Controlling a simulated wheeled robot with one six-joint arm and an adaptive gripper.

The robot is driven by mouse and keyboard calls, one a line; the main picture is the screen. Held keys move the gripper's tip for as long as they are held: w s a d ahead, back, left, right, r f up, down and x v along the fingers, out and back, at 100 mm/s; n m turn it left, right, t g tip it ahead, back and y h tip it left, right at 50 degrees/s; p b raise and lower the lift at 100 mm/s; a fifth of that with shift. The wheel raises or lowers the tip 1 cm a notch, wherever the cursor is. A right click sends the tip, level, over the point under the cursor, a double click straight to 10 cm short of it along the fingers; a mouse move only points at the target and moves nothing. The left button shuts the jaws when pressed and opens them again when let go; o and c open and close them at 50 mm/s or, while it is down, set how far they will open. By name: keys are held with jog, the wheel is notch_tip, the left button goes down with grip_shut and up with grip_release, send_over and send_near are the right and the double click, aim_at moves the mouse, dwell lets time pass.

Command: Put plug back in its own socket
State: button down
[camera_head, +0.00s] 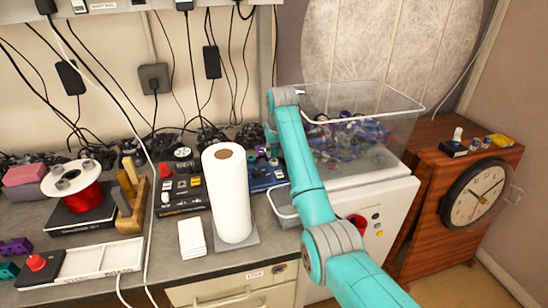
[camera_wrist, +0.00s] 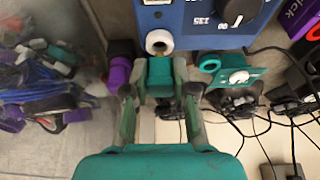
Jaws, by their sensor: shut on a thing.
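My gripper (camera_wrist: 160,88) is shut on a teal plug (camera_wrist: 160,71) in the wrist view. The plug is just below a white-ringed socket (camera_wrist: 159,42) on the face of a blue box (camera_wrist: 195,28). A small tan tip shows between plug and ring; I cannot tell whether it is inside the socket or only close to it. In the head view the blue box (camera_head: 264,176) stands at the back of the bench, partly behind my arm. My fingers and the plug are mostly hidden there.
A clear bin of mixed parts (camera_head: 400,105) stands right of my arm. A paper towel roll (camera_head: 228,195) stands to the left. In the wrist view, a teal ringed part (camera_wrist: 236,73), a purple piece (camera_wrist: 119,73) and black cables (camera_wrist: 240,103) lie close around the gripper.

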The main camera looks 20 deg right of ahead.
aim_at(273, 147)
jog(key=shift+r, duration=0.15)
jog(key=shift+r, duration=1.65)
